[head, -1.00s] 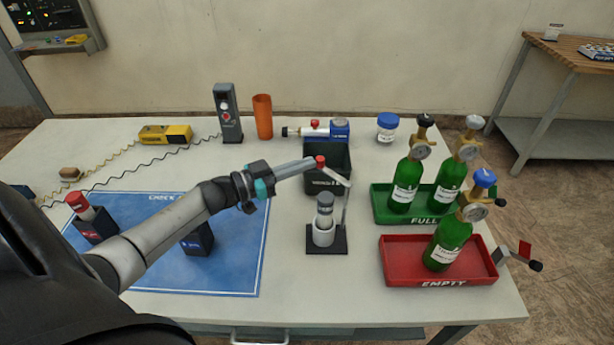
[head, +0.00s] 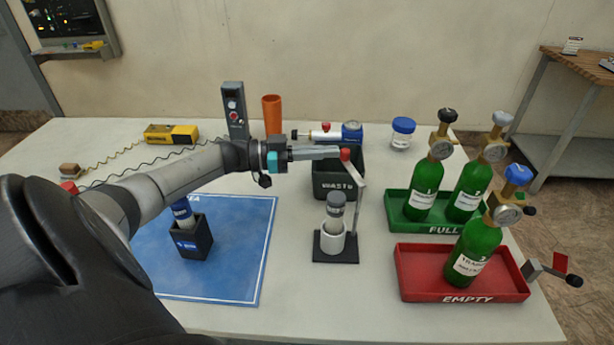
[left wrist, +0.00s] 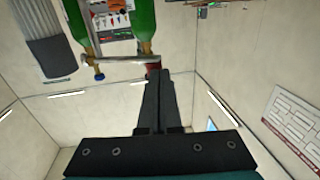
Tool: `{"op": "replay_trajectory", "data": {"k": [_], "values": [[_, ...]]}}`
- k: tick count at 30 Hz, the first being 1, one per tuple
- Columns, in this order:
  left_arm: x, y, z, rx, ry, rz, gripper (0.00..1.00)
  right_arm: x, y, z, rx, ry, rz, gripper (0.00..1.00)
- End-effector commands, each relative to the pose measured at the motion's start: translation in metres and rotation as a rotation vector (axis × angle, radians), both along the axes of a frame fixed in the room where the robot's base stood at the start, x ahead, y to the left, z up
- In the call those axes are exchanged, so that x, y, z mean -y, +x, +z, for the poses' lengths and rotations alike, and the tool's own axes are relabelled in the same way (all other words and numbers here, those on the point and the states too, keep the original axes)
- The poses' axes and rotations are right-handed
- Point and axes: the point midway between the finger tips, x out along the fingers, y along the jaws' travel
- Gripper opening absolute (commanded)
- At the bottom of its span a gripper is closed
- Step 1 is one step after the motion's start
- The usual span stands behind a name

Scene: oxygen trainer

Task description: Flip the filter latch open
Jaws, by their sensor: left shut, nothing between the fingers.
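The filter stand (head: 351,256) has a black base and a white cup (head: 332,243) with a grey-topped filter (head: 336,207) upright in it. A thin post on its right carries the pale latch lever (head: 356,172), which slants up and left to a red knob (head: 345,155). My left gripper (head: 338,153) is shut and empty, its tips at the knob's left side. In the left wrist view the closed fingers (left wrist: 155,75) reach up to the red knob (left wrist: 153,66) and the lever bar (left wrist: 115,60). Exact contact is hard to tell. My right gripper is out of view.
The black waste bin (head: 330,185) stands just behind the stand. Green bottles stand in the green tray (head: 397,212) and the red tray (head: 410,285) to the right. A blue mat (head: 235,270) with a dark holder (head: 190,240) lies left. Bare table lies in front of the stand.

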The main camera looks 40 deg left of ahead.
Motion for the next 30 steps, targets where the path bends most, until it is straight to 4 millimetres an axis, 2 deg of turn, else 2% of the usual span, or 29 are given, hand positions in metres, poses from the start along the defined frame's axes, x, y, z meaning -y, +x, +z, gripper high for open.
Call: {"op": "replay_trajectory", "data": {"k": [12, 30], "values": [[0.004, 0.020, 0.000, 0.001, -0.001, 0.003, 0.00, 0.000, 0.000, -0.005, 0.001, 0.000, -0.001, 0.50], [0.007, 0.023, 0.001, 0.004, -0.003, 0.001, 0.00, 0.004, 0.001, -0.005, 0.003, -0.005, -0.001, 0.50]]}}
